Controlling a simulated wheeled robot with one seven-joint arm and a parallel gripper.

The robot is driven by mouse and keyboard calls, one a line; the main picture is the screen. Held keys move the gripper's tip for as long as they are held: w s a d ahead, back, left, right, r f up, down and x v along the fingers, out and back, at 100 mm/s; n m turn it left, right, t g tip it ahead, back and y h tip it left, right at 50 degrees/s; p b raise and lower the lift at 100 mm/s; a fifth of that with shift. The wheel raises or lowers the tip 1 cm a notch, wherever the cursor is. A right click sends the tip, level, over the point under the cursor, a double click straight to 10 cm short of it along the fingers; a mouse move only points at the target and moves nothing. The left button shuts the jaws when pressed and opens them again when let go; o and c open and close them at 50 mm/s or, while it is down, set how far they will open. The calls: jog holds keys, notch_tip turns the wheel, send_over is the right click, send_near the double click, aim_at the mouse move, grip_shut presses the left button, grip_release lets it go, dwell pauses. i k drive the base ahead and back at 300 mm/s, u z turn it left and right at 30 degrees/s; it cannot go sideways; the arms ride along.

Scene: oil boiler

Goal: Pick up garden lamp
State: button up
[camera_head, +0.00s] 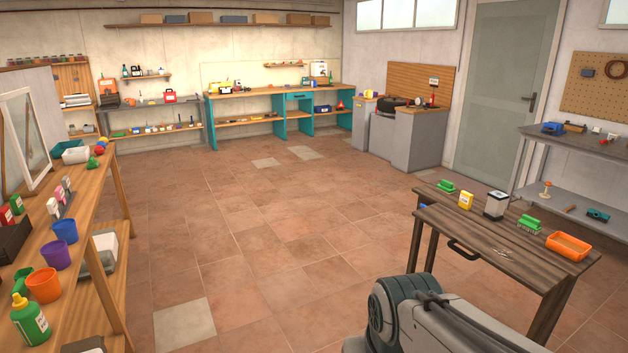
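A small lantern-shaped thing with a dark top and a pale body (496,205) stands upright on the dark wooden table at the right; it looks like the garden lamp. Part of my grey arm shows at the bottom right, in front of this table. My gripper is not in view, so its opening cannot be seen.
The dark wooden table (474,228) also holds an orange tray (568,246) and another green item (446,186). A grey workbench (575,144) stands behind it. A cluttered wooden shelf (92,210) lines the left. The tiled floor (240,240) between is clear.

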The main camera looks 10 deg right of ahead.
aim_at(497, 200)
jog(key=z, duration=0.35)
jog(key=i, duration=1.8)
jog(key=z, duration=0.75)
jog(key=i, duration=1.6)
jog(key=z, duration=0.2)
